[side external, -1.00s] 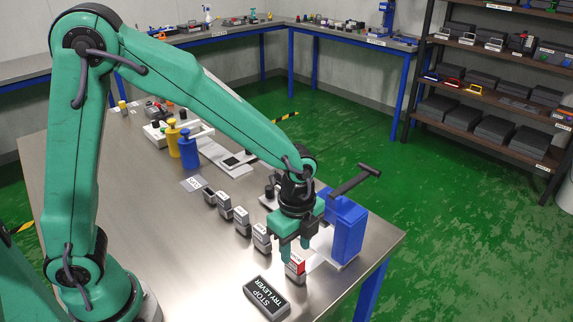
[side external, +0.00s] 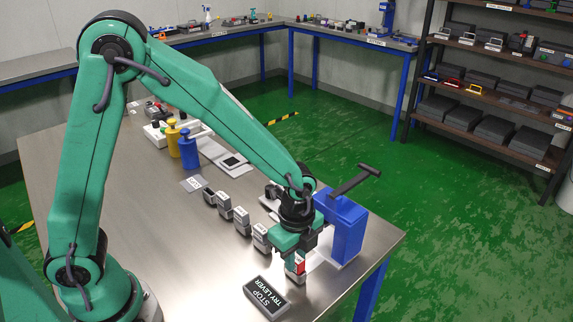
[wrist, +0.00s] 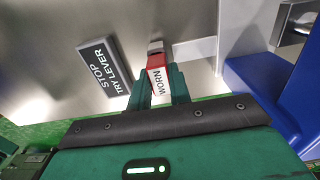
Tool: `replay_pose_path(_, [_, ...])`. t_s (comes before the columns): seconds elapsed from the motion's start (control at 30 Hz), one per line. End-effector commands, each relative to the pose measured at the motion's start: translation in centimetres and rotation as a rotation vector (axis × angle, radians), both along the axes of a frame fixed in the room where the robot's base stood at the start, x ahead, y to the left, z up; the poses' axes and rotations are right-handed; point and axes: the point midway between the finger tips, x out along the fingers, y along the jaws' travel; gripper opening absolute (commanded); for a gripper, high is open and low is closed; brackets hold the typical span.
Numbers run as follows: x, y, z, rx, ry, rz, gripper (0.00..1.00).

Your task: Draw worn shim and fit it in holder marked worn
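A red block with a white label reading WORN (wrist: 158,78) lies between the two fingers of my gripper (wrist: 161,88) in the wrist view. The fingers flank it closely; I cannot tell whether they press on it. In the side view the red block (side external: 300,264) is at the near end of a row of small grey holders, with a grey base under it. My gripper (side external: 294,258) is down over it. A blue lever unit (side external: 346,230) with a dark handle stands just right of my gripper. I cannot make out a separate shim.
A dark sign reading STOP TRY LEVER (side external: 267,297) lies left of my gripper, near the table's front edge. Several labelled holders (side external: 241,222) run back in a row. Yellow (side external: 173,138) and blue (side external: 189,152) bottle-like items stand farther back. The left middle of the steel table (side external: 130,215) is clear.

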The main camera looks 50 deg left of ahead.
Motion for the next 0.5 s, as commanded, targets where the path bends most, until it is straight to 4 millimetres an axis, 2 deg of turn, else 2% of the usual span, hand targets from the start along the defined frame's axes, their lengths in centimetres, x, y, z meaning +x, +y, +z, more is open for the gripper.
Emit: replay_pose_path(0.5, [0.04,-0.01,0.57,0.0,-0.001,0.0,0.0])
